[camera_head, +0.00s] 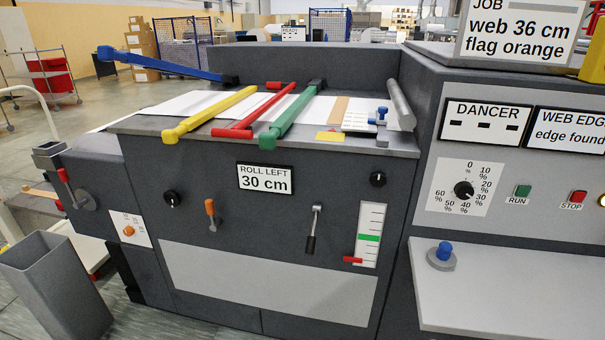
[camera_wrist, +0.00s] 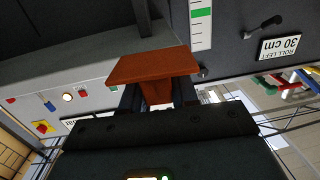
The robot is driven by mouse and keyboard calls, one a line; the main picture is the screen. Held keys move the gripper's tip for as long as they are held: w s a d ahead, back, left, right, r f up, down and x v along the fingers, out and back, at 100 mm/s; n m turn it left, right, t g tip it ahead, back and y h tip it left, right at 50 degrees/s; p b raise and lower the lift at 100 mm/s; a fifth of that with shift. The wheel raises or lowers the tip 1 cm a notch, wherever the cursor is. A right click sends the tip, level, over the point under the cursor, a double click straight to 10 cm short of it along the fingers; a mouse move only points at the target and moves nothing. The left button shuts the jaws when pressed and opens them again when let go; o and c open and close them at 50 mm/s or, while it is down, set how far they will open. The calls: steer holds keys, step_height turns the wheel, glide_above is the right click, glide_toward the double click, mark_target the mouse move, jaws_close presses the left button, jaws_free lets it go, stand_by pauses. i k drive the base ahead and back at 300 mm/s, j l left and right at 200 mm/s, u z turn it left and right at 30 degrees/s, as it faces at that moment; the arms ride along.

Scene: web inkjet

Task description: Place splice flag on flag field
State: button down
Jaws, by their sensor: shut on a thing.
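My gripper (camera_wrist: 160,97) shows in the wrist view, shut on an orange-brown splice flag (camera_wrist: 152,66). The flag has a flat, wide plate on a narrower stem, and the stem is between the fingers. The gripper and the flag are held clear of the machine front, which lies behind them. Neither shows in the head view. A small yellow patch (camera_head: 330,136) lies at the front edge of the machine's top in the head view. No label marks a flag field, so I cannot tell whether this patch is it.
Yellow (camera_head: 212,115), red (camera_head: 265,112) and green (camera_head: 292,117) bars cross the white web (camera_head: 190,103). A blue bar (camera_head: 165,66) sticks out at left. A sign (camera_head: 520,32) reads "web 36 cm flag orange".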

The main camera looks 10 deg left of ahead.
mark_target(330, 136)
steer(key=i+u, duration=0.1)
steer(key=u, duration=0.4)
steer(key=i+l+u, duration=0.1)
steer(key=u, duration=0.4)
steer(key=i+l+u, duration=0.1)
steer(key=u, duration=0.4)
